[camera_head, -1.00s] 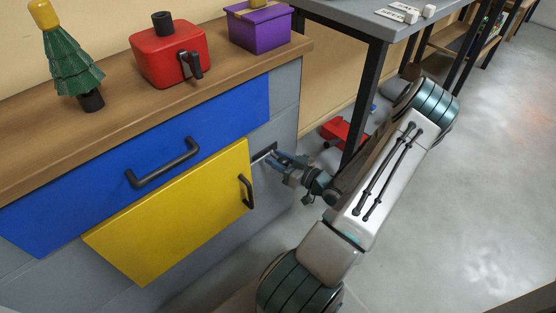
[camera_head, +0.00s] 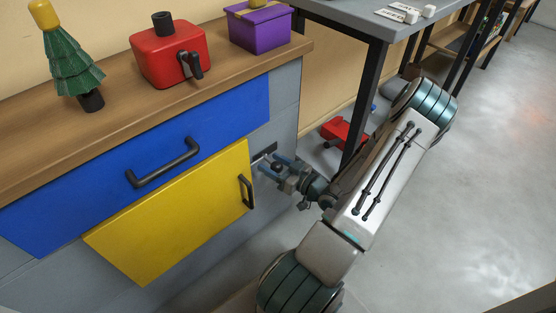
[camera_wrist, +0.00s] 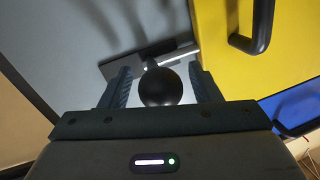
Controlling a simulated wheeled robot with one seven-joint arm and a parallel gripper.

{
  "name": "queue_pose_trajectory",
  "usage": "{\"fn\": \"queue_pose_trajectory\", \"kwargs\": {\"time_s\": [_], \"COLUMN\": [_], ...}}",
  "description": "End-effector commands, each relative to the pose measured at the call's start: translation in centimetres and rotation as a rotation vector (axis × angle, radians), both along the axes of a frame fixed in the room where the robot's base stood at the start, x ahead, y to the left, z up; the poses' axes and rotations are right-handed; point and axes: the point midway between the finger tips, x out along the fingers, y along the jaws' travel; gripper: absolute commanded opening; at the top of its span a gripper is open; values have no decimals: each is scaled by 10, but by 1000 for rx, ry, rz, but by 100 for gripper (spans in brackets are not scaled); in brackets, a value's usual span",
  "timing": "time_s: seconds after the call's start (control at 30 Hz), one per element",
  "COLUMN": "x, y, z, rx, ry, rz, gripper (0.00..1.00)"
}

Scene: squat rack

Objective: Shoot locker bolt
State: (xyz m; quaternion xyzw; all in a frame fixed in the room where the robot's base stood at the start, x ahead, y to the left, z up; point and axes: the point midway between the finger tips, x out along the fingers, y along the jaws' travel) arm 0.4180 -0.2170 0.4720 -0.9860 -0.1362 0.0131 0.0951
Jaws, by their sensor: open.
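The bolt has a round black knob (camera_wrist: 160,87), which sits between my gripper's two open fingers in the wrist view. The knob stands on a pale metal bolt bar (camera_wrist: 172,57) with a dark plate (camera_wrist: 125,65) behind it. The yellow locker door (camera_head: 175,215) is beside the bolt, to its left in the head view, with a black handle (camera_head: 246,191). My gripper (camera_head: 272,166) is open at the right edge of the cabinet, its fingers on both sides of the knob. I cannot tell whether a finger touches the knob.
A blue drawer (camera_head: 90,190) with a black handle (camera_head: 163,163) lies above the yellow door. On the wooden top (camera_head: 120,120) stand a small green tree (camera_head: 72,65), a red canister (camera_head: 168,55) and a purple box (camera_head: 258,30). A grey table (camera_head: 365,18) stands at the right.

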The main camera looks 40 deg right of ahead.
Motion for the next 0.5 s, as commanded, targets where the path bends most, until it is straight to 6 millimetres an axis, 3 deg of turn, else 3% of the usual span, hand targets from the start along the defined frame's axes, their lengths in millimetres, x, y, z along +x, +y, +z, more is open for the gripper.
{"fn": "queue_pose_trajectory", "kwargs": {"time_s": [0.5], "x": [-41], "y": [-12], "z": [1], "rx": [1], "ry": [0], "rz": [-1], "gripper": [57]}}
